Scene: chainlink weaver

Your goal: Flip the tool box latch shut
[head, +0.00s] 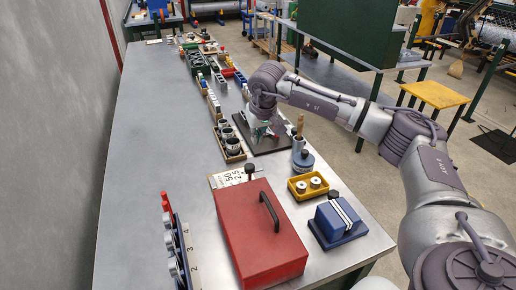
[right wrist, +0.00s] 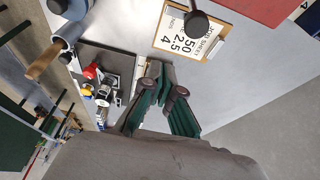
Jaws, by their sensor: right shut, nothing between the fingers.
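A red tool box (head: 258,232) with a black handle (head: 269,211) on its lid stands on the near part of the grey bench, and its lid looks down. A corner of the red box also shows at the top of the right wrist view (right wrist: 260,8). I cannot make out its latch in either view. My right gripper (head: 262,134) is beyond the box, over a dark plate (head: 270,140), apart from the box. In the right wrist view the right gripper (right wrist: 160,82) has green-padded fingers, shut and empty. My left gripper is in neither view.
A job sheet board (head: 232,178) with a black knob on it lies just beyond the box. A yellow tray (head: 312,187), a blue block (head: 338,220) and a blue numbered rack (head: 180,255) flank the box.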

